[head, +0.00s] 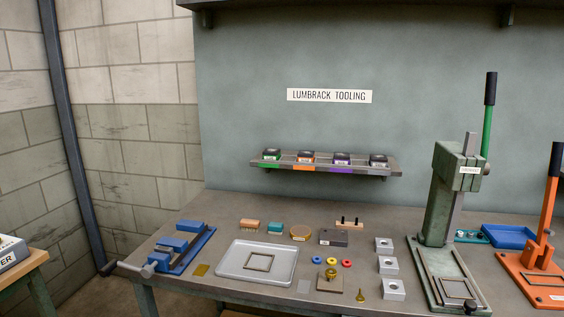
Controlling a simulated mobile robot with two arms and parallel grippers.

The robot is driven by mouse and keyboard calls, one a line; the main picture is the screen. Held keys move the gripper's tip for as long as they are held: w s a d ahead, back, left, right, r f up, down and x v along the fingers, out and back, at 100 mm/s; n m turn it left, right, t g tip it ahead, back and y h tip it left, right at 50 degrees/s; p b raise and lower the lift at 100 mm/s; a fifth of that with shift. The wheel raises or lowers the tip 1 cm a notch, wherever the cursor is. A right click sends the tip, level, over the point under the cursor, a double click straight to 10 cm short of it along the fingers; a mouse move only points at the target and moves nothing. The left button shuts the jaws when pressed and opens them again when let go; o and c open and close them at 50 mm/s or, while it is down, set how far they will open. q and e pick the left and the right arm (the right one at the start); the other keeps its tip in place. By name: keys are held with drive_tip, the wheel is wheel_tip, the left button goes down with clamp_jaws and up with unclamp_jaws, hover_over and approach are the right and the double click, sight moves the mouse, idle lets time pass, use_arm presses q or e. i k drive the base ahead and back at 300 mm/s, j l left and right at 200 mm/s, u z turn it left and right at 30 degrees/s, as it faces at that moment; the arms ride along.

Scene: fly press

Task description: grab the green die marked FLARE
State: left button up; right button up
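A row of small dark-topped blocks sits on the wall shelf (330,168) under the LUMBRACK TOOLING sign. The leftmost block (271,155) has a green front, and a green strip marks the shelf edge below it. Its lettering is too small to read, so I cannot tell whether it says FLARE. Beside it are a block with an orange front (305,156), one with a purple front (341,158) and a dark and pale one (378,160). Neither of my grippers is in view.
The workbench below holds a green press (440,200) on the right, an orange press (540,262), a blue tray (508,236), a grey tray (228,262), a blue vise-like fixture (180,248) and several small parts. The green press's tall lever rises right of the shelf.

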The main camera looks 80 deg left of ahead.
sight(269, 153)
drive_tip(key=u, duration=2.45)
